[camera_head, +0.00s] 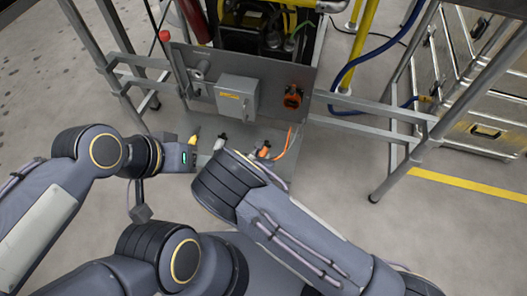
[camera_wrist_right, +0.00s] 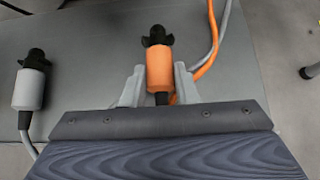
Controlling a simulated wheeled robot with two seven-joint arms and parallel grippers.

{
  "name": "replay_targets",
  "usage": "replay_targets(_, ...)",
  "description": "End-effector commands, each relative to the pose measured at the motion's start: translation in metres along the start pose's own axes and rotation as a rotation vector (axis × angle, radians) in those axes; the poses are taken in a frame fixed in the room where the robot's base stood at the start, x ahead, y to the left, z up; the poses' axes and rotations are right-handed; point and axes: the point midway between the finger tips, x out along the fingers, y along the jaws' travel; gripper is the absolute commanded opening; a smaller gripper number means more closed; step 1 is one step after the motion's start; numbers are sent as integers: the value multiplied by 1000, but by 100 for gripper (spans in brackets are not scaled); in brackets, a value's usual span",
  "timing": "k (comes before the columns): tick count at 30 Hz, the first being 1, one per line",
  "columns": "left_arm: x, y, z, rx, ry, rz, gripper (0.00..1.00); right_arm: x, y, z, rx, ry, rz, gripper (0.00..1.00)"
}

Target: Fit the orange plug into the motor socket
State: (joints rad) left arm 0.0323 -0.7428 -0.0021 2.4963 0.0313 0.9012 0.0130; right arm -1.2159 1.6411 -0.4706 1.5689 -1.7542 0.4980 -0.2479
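The orange plug (camera_head: 264,152) with a black tip lies on the grey shelf below the machine panel. In the right wrist view, the orange plug (camera_wrist_right: 160,70) is between the two fingers of my right gripper (camera_wrist_right: 160,80), with narrow gaps at the fingertips; the gripper looks open around it. In the head view my right forearm hides most of that gripper. The motor socket, an orange ring (camera_head: 292,97) with a dark centre, is on the panel above and right of the plug. My left gripper (camera_head: 193,158) is at the shelf's left end; its fingers are not clear.
A grey plug (camera_wrist_right: 29,88) lies left of the orange one; the head view also shows a yellow plug (camera_head: 194,137). Orange and grey cables (camera_wrist_right: 212,45) run close to the right finger. A grey box (camera_head: 238,97) juts from the panel left of the socket. Frame bars flank the panel.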

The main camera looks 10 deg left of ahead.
Motion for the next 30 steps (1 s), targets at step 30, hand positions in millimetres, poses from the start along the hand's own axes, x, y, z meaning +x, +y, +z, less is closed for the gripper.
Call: replay_targets(30,-22,10,-11,0,0,0,52,-28,0,36,1,-1,0,0)
